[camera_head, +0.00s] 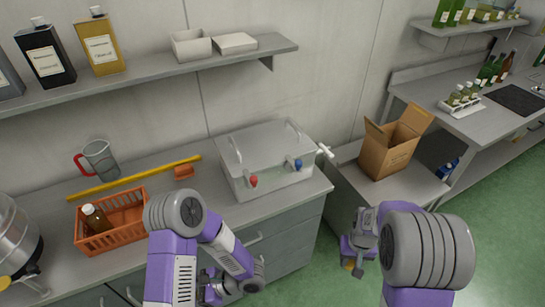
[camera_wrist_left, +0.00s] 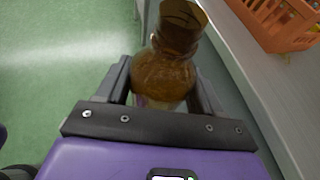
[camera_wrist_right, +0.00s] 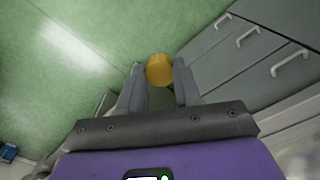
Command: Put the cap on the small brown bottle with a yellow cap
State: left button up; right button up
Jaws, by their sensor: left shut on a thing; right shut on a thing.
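The small brown bottle (camera_wrist_left: 165,70) is between the fingers of my left gripper (camera_wrist_left: 162,82) in the left wrist view. Its open neck (camera_wrist_left: 180,28) shows no cap. My left gripper is shut on the bottle's body; in the head view it is low, in front of the counter, largely hidden by my arm. The yellow cap (camera_wrist_right: 159,70) is between the fingertips of my right gripper (camera_wrist_right: 159,82) in the right wrist view. My right gripper is shut on it, over the green floor; the cap also shows in the head view (camera_head: 349,265). The cap and the bottle are apart.
An orange crate (camera_head: 128,238) with another brown bottle (camera_head: 95,216) stands on the left counter. A grey tank with taps (camera_head: 265,165), a yellow stick (camera_head: 135,178) and a jug (camera_head: 100,158) are behind. A cardboard box (camera_head: 388,152) stands right. The floor between the counters is clear.

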jog(key=shift+s+a+f+b, duration=0.25)
jog(key=shift+a+b, duration=0.15)
jog(key=shift+a, duration=0.15)
pick_arm(q)
jog(key=w+d+r+m+t+h, duration=0.2)
jog(key=w+d+m+t+h, duration=0.1)
jog(key=w+d+m+t, duration=0.2)
jog(key=w+d+r+m+t+h, duration=0.3)
jog(key=w+d+m+t, duration=0.2)
jog(key=w+m+t, duration=0.4)
jog(key=shift+w+r+m+t+h+b, duration=0.3)
jog(key=shift+w+h+b, duration=0.1)
jog(key=shift+w, duration=0.6)
pick_arm(e)
jog(key=shift+s+a+f, duration=0.15)
jog(key=shift+a+f, duration=0.05)
jog(key=shift+a, duration=0.3)
pick_arm(q)
jog(key=w+d+r, duration=0.3)
jog(key=d+r, duration=0.2)
jog(key=d, duration=0.3)
jog(key=w+d+r, duration=0.2)
jog(key=d+r, duration=0.4)
jog(key=d, duration=0.3)
jog(key=shift+w+d+r, duration=0.25)
jog(key=shift+w+r, duration=0.05)
jog(key=shift+w, duration=0.1)
